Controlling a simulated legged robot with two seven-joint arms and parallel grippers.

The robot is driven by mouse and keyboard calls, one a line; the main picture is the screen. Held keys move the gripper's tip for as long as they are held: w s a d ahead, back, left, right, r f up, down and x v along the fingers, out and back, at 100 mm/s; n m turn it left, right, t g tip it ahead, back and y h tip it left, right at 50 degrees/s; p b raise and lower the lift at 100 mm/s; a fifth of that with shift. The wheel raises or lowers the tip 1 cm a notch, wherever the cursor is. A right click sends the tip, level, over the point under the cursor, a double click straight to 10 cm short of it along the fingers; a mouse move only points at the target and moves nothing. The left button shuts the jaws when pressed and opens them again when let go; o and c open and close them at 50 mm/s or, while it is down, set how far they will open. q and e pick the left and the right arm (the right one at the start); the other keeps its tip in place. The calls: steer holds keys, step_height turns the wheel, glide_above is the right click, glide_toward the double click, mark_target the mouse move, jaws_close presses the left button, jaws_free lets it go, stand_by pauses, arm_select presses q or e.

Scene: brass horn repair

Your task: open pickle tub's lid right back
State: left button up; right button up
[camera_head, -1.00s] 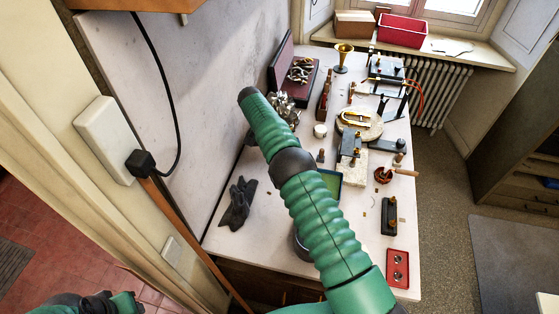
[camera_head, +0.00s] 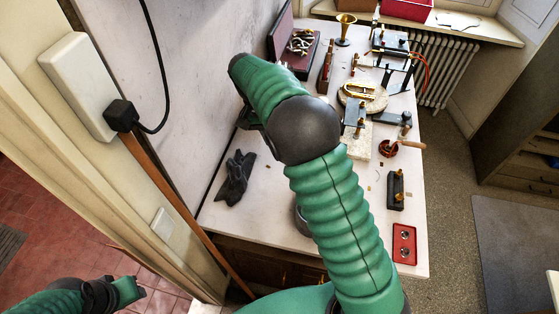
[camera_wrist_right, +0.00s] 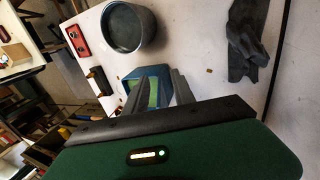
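A round grey tub (camera_wrist_right: 128,27) stands on the white bench in the right wrist view. In the head view its edge (camera_head: 301,220) shows beside my right arm, which hides the rest. A blue box with a green inside (camera_wrist_right: 133,82) lies by my right fingers in the wrist view. I cannot tell which of these is the pickle tub, or how its lid stands. My right gripper (camera_wrist_right: 168,78) has its fingers apart, over the blue box, and nothing is seen held. My left gripper (camera_head: 130,291) is low at the left, away from the bench; its fingers are unclear.
A dark glove (camera_head: 235,178) lies at the bench's left. A red tray (camera_head: 404,244), a black block (camera_head: 395,190) and a wooden-handled pot (camera_head: 388,148) are along the right edge. A tool case (camera_head: 300,45) and a brass funnel (camera_head: 345,28) stand at the back.

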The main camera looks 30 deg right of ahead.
steer(key=s+a, duration=0.3)
steer(key=s, duration=0.1)
steer(key=shift+r+b, duration=0.3)
steer(key=shift+b, duration=0.1)
steer(key=shift+d+f, duration=0.1)
steer(key=shift+d, duration=0.1)
steer(key=s+a+f+n+t+y, duration=0.1)
steer(key=s+a+f+n+t, duration=0.1)
steer(key=s, duration=0.4)
steer(key=s+a+f+n+t+y, duration=0.1)
steer(key=s+a+f+n+t, duration=0.2)
steer(key=s+a+f+n, duration=0.2)
steer(key=shift+s+a+f+n+y, duration=0.25)
steer(key=shift+s+a+n+y, duration=0.1)
steer(key=shift+s+n, duration=0.6)
steer(key=shift+w, duration=0.2)
